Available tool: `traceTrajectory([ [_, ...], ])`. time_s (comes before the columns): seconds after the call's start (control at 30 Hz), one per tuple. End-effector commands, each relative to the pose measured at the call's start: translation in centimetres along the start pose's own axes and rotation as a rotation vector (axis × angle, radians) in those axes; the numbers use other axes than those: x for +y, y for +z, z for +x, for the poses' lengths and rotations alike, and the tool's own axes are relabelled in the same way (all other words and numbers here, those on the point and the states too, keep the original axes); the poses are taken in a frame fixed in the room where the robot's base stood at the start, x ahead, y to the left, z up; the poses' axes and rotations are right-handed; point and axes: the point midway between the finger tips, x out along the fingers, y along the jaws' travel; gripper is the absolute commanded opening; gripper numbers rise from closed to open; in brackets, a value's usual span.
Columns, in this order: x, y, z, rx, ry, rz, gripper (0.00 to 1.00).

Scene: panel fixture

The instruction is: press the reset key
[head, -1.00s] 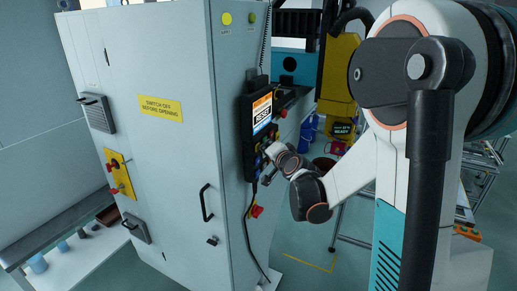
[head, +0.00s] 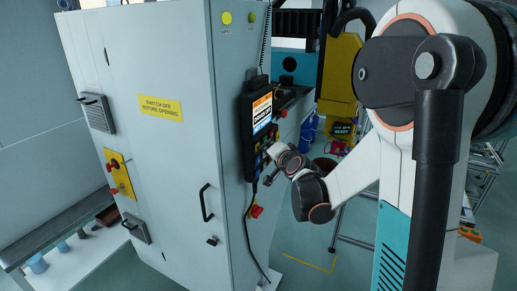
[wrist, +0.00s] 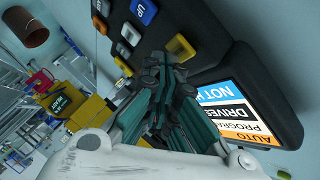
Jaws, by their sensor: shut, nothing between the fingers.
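A black control pendant (head: 250,132) with a lit screen hangs on the side of the grey cabinet. It fills the upper right of the wrist view (wrist: 225,40), with a blue UP key (wrist: 144,10), pale keys and yellow-orange keys. No label reading reset is legible on the keys. A yellow-orange key (wrist: 181,47) lies right beside my fingertips. My gripper (wrist: 162,60) is shut and empty in front of the keypad; I cannot tell whether it touches a key. In the head view my gripper (head: 268,172) is at the pendant's lower keys.
The screen (wrist: 235,106) shows AUTO, PROGRAM, DRIVES and a blue row starting NOT. The grey cabinet (head: 160,190) stands left, with a handle (head: 205,203). A cable and red switch (head: 257,211) are below the pendant. A yellow machine (head: 340,75) stands behind.

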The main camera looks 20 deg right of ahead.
Motion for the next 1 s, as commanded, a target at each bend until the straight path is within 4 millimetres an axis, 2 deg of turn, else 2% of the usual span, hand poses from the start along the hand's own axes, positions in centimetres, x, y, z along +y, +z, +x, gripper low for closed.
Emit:
traceTrajectory([
  [0.5,0.5,-0.5,-0.7,0.0,0.0,0.0,0.0],
  [1.0,2.7,-2.6,-3.7,0.001,0.001,0.0,0.0],
])
